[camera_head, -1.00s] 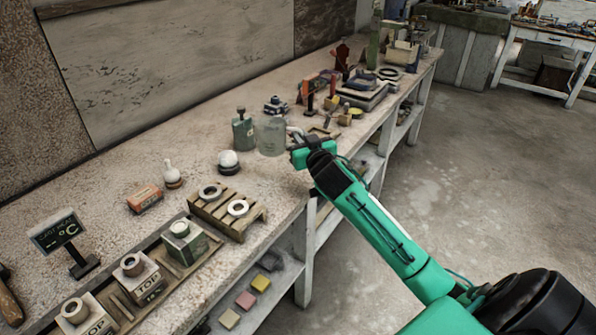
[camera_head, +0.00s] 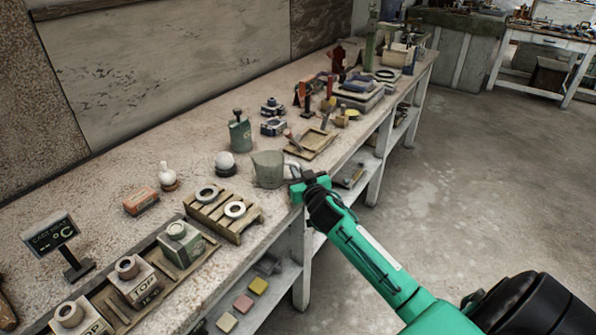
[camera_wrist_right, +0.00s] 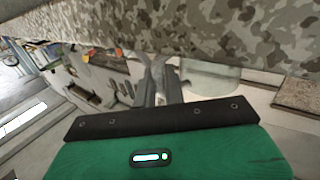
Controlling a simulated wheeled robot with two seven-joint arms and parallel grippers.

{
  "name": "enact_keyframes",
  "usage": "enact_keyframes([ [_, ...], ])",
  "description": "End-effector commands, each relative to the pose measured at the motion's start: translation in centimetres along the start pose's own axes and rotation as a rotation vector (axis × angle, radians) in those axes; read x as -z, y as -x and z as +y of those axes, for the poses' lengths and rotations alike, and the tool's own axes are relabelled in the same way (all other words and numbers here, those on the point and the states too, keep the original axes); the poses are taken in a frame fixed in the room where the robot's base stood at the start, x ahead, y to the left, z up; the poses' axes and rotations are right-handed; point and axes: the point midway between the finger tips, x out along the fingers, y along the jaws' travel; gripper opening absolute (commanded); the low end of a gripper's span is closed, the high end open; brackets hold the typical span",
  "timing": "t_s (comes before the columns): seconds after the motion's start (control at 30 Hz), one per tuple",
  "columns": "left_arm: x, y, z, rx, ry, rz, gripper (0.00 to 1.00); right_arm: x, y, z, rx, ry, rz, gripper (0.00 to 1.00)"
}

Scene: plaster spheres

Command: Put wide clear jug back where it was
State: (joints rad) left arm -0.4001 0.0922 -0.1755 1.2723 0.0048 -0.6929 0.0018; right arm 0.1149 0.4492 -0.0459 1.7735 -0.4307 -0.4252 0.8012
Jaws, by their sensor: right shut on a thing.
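The wide clear jug (camera_head: 268,170) is upright at the bench's front edge, beside the slatted wooden rack. Its handle side faces my right gripper (camera_head: 296,174). My right gripper is shut on the jug's handle. In the right wrist view the jug (camera_wrist_right: 212,78) shows as a pale clear body just right of the fingers (camera_wrist_right: 160,85). I cannot tell whether its base touches the bench top. My left gripper is not in view.
A white sphere (camera_head: 225,163) and a green bottle (camera_head: 240,132) stand close behind the jug. The wooden rack (camera_head: 222,214) with two rings is to its left. A wooden tray (camera_head: 311,144) lies to its right. Bare bench top lies behind the white sphere.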

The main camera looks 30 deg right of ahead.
Motion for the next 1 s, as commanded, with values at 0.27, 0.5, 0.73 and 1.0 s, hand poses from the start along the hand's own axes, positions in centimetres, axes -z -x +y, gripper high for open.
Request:
enact_keyframes([
  [0.27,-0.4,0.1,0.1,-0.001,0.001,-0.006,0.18,-0.2,0.0,0.0,0.0,0.0,0.0,0.33],
  [0.5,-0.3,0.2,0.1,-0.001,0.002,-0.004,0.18,-0.1,0.0,0.0,0.0,0.0,0.0,0.33],
  [0.73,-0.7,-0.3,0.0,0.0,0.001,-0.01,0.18,-0.1,1.0,0.0,0.001,-0.001,-0.001,0.33],
  [1.0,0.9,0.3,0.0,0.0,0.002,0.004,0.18,-0.1,5.9,-0.1,0.001,-0.001,-0.001,0.33],
])
